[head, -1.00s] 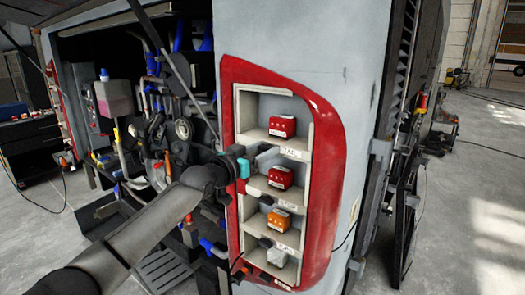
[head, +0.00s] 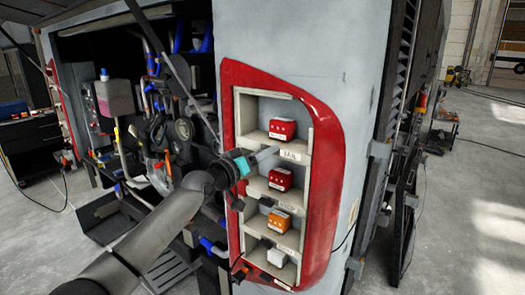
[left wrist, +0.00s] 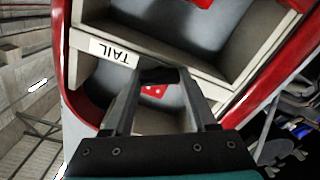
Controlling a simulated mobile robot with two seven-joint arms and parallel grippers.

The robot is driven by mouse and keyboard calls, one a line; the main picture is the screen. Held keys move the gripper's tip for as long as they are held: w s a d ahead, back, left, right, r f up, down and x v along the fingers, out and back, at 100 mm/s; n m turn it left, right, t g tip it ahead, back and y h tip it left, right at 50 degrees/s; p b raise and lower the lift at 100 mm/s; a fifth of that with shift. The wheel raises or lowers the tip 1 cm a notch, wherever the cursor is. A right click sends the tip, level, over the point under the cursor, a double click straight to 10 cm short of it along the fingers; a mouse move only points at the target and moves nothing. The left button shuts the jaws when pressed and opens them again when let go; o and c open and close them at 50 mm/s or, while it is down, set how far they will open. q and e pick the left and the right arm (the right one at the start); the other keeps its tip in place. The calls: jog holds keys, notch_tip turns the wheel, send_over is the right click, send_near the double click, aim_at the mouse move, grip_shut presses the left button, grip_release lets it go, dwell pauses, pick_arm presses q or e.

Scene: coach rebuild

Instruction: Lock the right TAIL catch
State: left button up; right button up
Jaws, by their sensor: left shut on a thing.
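The TAIL label (head: 291,155) is on the front edge of the top shelf in the red-framed lamp housing (head: 320,215). It shows upside down in the left wrist view (left wrist: 115,52). My left gripper (head: 268,156) reaches in from the left, its fingertips at that shelf edge just left of the label. In the left wrist view its fingers (left wrist: 160,76) close on a small dark piece beside the label, which seems to be the TAIL catch (left wrist: 160,75). The fingers hide most of it, so its position cannot be told. My right gripper is out of view.
A red lamp block (head: 282,129) sits in the top compartment. Below are another red block (head: 280,179), an orange block (head: 279,220) and a white block (head: 277,257). An open bay with hoses and parts lies left of the housing. The floor at right is mostly clear.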

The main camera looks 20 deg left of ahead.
pick_arm(q)
jog(key=n+p, duration=0.4)
jog(key=n, duration=0.8)
jog(key=shift+f, duration=0.1)
jog(key=shift+n, duration=0.3)
dwell(0.3)
jog(key=o, duration=1.4)
jog(key=shift+c, duration=0.2)
jog(key=v, duration=1.5)
jog(key=shift+s, duration=0.15)
jog(key=shift+a, duration=0.1)
